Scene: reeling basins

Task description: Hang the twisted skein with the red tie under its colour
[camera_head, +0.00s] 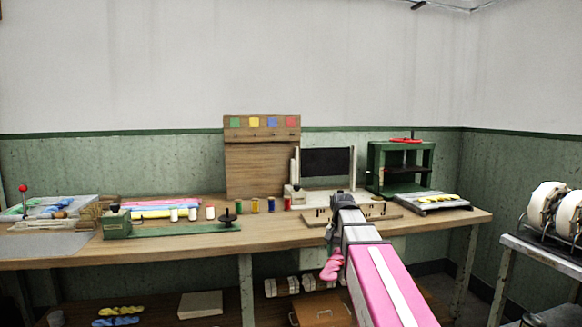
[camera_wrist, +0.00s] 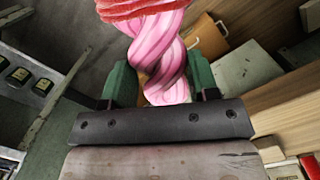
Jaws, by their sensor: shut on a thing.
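A twisted pink skein (camera_wrist: 160,48) is held between the green fingers of my gripper (camera_wrist: 160,88) in the wrist view. A red band (camera_wrist: 140,8) wraps it at the top edge of that view. In the head view the pink skein (camera_head: 331,266) hangs below the bench's front edge, beside my arm, which hides the gripper there. An upright wooden board (camera_head: 262,172) stands at the back of the bench, away from the skein.
The wooden bench (camera_head: 190,238) holds a green winder (camera_head: 118,224), several spools, a dark-screened stand (camera_head: 326,162) and a green press (camera_head: 400,165). A tray with a yellow skein (camera_head: 438,199) is at right. Yellow and blue skeins (camera_head: 116,321) lie on the lower shelf.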

